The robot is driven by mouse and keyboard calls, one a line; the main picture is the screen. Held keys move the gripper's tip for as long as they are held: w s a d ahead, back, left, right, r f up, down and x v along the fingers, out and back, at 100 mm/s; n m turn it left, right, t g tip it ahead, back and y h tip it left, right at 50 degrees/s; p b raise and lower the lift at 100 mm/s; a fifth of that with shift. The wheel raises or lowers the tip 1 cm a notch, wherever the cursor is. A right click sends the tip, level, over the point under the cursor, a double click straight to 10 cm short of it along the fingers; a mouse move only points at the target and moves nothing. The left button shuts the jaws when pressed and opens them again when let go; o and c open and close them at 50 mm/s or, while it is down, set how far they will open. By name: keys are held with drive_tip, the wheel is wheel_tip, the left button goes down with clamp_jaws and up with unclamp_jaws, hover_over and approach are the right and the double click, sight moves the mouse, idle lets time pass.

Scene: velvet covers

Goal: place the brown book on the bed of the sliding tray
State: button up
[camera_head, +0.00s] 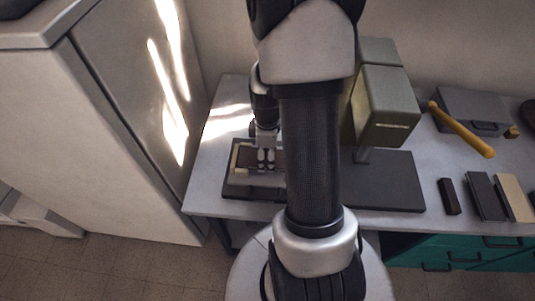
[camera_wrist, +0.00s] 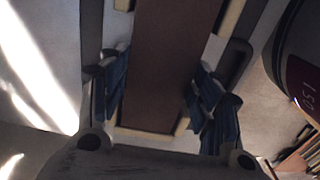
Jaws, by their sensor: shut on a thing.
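The brown book (camera_wrist: 165,65) is a flat brown slab between the blue-padded fingers of my gripper (camera_wrist: 158,85) in the wrist view. My gripper (camera_head: 266,163) is shut on it and points down at the sliding tray (camera_head: 238,187), left of my arm in the head view. The book also shows there as a brown patch (camera_head: 247,159) beside the fingers. It lies over the tray's bed, within the tray's outline. Cream strips (camera_wrist: 147,135) show along its edges. I cannot tell whether the book touches the bed. My arm hides the tray's right part.
A green press head (camera_head: 388,105) stands over a dark base plate (camera_head: 393,182) right of my arm. A yellow-handled tool (camera_head: 460,130) rests by a grey box (camera_head: 480,108). Several dark and tan slabs (camera_head: 484,196) lie at right. A tall cabinet (camera_head: 120,130) stands left.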

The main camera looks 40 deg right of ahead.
drive_tip(key=o, duration=1.3)
drive_tip(key=shift+c, duration=0.2)
wheel_tip(320, 180, up, 12)
drive_tip(key=p, duration=0.5)
drive_tip(key=s+a+r+m+t, duration=0.1)
drive_tip(key=a+r+m+t, duration=0.15)
drive_tip(key=a+r, duration=0.9)
drive_tip(key=s+a+r+m+t, duration=0.2)
drive_tip(key=s+a+r+m, duration=0.3)
drive_tip(key=s+a, duration=0.3)
drive_tip(key=shift+s+a+r, duration=0.2)
drive_tip(key=shift+a+r, duration=0.2)
drive_tip(key=shift+r, duration=0.1)
drive_tip(key=shift+m, duration=0.25)
